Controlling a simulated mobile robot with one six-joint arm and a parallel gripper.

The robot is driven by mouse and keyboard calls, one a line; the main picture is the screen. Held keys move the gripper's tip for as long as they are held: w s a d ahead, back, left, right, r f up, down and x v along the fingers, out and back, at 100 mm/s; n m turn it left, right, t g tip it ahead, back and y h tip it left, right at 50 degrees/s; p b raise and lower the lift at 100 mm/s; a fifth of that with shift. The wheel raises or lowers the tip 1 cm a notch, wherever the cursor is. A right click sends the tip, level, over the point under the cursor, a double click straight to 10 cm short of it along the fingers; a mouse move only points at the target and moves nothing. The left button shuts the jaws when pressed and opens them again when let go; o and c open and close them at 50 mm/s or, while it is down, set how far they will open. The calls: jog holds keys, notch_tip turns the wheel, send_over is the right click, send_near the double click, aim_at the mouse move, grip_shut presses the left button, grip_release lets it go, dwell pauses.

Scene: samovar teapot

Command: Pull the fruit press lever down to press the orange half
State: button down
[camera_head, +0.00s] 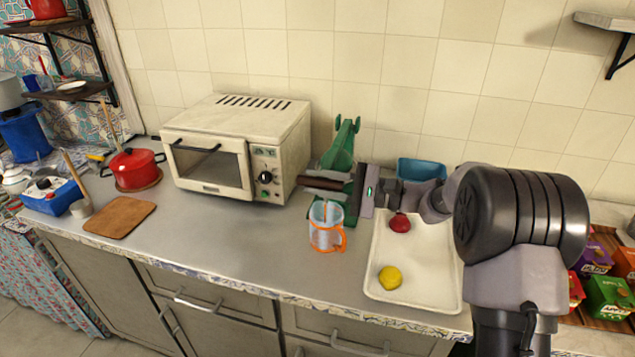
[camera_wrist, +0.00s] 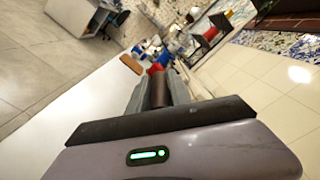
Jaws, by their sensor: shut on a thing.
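The green fruit press (camera_head: 341,150) stands at the back of the counter, right of the oven. Its brown lever handle (camera_head: 318,183) points left, roughly level. My gripper (camera_head: 335,185) comes in from the right and is shut on the lever handle. In the wrist view the handle (camera_wrist: 159,91) lies between my fingers (camera_wrist: 157,95). A clear jug with orange trim (camera_head: 327,228) stands at the front of the press. I cannot see the orange half; the press and my gripper hide that area.
A cream toaster oven (camera_head: 240,145) stands close on the left. A white tray (camera_head: 425,285) with a yellow fruit (camera_head: 390,277) and a red fruit (camera_head: 400,223) lies on the right. A blue container (camera_head: 422,169) is behind it. The counter left of the jug is clear.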

jog(key=c, duration=1.4)
grip_release()
jog(key=shift+f, duration=0.7)
jog(key=shift+o, duration=0.7)
jog(key=shift+w+d, duration=0.1)
jog(key=shift+w+r, duration=0.1)
jog(key=shift+r, duration=0.05)
jog(key=s+d+p, duration=0.3)
jog(key=d+p, duration=0.1)
jog(key=d, duration=1.3)
jog(key=shift+s, duration=0.2)
